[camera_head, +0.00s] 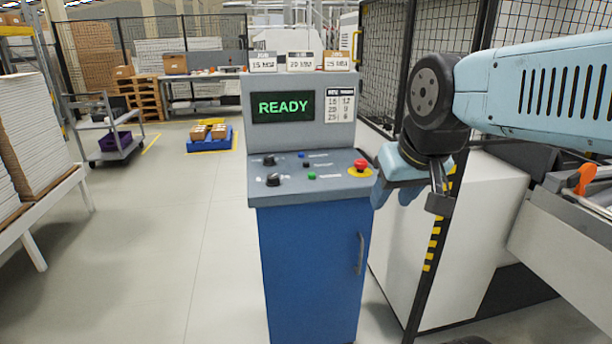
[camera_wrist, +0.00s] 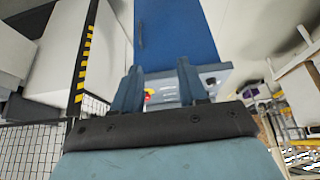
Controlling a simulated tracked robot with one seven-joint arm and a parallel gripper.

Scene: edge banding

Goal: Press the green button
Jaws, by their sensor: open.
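The green button (camera_head: 311,176) is a small round button near the front of the sloped grey control panel (camera_head: 330,188) on a blue console. My gripper (camera_head: 412,192) is to the right of the panel, apart from the green button and nearer the red stop button's side. In the wrist view, my gripper (camera_wrist: 160,86) has its two fingers spread with nothing held between them. The console's panel (camera_wrist: 220,72) shows beyond the fingers, upside down. I cannot make out the green button in the wrist view.
A red mushroom button (camera_head: 360,165) on a yellow ring sits at the panel's right end. Black knobs (camera_head: 273,180) are at the left, with a black button (camera_head: 305,164) and blue button (camera_head: 301,154). The screen (camera_head: 283,106) reads READY. A striped post (camera_head: 434,245) stands right of the console.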

